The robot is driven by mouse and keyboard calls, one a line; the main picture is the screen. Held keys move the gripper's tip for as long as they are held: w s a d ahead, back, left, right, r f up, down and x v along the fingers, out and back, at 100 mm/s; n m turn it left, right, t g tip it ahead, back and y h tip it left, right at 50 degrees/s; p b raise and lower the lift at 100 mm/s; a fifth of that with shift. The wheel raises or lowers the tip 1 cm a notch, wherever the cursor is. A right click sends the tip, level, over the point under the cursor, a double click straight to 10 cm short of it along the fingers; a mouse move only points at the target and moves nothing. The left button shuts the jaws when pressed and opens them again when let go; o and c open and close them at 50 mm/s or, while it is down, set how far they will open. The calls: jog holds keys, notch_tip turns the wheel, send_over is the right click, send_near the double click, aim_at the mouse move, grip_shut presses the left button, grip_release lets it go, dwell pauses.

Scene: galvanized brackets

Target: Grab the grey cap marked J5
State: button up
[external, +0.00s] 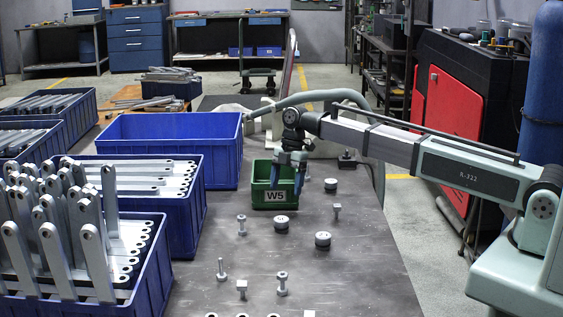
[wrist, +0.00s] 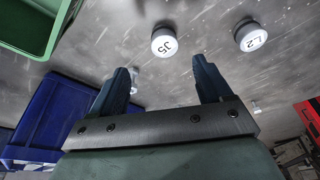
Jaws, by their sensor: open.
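The grey cap marked J5 (wrist: 164,42) stands on the dark table in the wrist view, its white marked top showing. It lies beyond my fingertips, roughly in line with the gap between them. My gripper (wrist: 162,66) is open, with nothing held between its two dark blue fingers. In the external view my gripper (external: 288,172) hangs above the table by the green W5 bin. Several round grey caps show there, but their marks are too small to read, so I cannot tell which is J5.
A similar cap marked L2 (wrist: 250,36) stands right of J5. Bolts, such as one upright bolt (external: 282,284), are scattered on the table. The green bin (external: 262,197) and an empty blue crate (external: 165,151) stand behind and left. Crates of brackets line the left.

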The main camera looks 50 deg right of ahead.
aim_at(282, 218)
jog(key=x, duration=0.6)
jog(key=shift+f, duration=0.1)
jog(key=shift+s+a+x, duration=0.1)
jog(key=shift+s+x, duration=0.05)
jog(key=shift+x, duration=0.75)
jog(key=shift+s+a+x, duration=0.1)
jog(key=shift+x, duration=0.75)
jog(key=shift+s+a+x, duration=0.15)
jog(key=shift+x, duration=0.75)
jog(key=c, duration=1.2)
